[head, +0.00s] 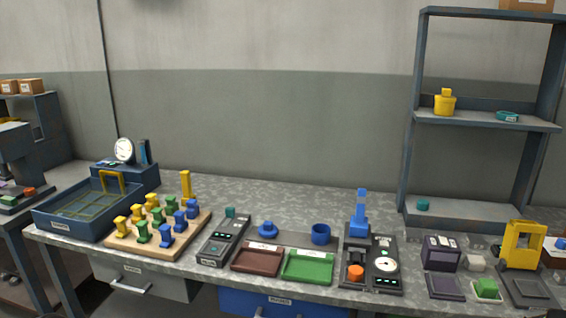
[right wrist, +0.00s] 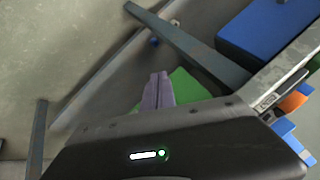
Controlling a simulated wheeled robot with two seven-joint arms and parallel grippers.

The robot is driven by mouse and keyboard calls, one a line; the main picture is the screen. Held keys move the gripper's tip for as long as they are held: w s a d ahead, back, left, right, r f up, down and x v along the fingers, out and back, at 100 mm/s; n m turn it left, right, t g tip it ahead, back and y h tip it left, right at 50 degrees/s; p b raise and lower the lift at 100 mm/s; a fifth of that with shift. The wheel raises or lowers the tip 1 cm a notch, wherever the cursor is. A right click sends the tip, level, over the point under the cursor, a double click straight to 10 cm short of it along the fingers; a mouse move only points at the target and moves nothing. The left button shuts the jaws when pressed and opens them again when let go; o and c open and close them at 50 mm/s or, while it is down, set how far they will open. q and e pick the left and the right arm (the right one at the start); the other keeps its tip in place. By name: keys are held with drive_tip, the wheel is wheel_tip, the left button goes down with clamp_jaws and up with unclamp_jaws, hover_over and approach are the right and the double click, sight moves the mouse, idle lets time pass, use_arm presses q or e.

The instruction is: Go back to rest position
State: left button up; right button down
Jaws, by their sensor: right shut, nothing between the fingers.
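My right gripper (right wrist: 158,92) shows in the right wrist view as two grey-purple fingers pressed together, with nothing between them. Its dark housing with a small green light fills the bottom of that view. The fingers point away from the bench over the floor area, and they touch nothing that I can see. Neither gripper shows in the head view, and my left gripper is not seen in any view.
The long speckled bench (head: 210,185) carries a wooden peg board (head: 125,245), a blue tray unit (head: 60,225), a red tray (head: 256,259), a green tray (head: 308,267) and a dial device (head: 386,266). A shelf rack (head: 470,119) stands at the right. The bench's back strip is mostly clear.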

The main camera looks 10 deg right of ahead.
drive_tip(key=s+a+f+n+g+y, duration=0.1)
drive_tip(key=s+a+f, duration=0.4)
drive_tip(key=a, duration=0.4)
drive_tip(key=s+a+f+n+g+y, duration=0.1)
drive_tip(key=s+a+f+n, duration=0.1)
drive_tip(key=s+a+f, duration=0.5)
drive_tip(key=s+a+f+n+g+y+p, duration=0.1)
drive_tip(key=s+a+f+n+g+y, duration=0.1)
drive_tip(key=s+a, duration=0.9)
drive_tip(key=a+f+n+g, duration=0.1)
drive_tip(key=a+g, duration=0.1)
drive_tip(key=a, duration=0.2)
drive_tip(key=shift+s+a+n+p, duration=0.2)
drive_tip(key=shift+s+n+p, duration=0.15)
drive_tip(key=shift+s+n, duration=0.05)
drive_tip(key=c, duration=2.2)
unclamp_jaws()
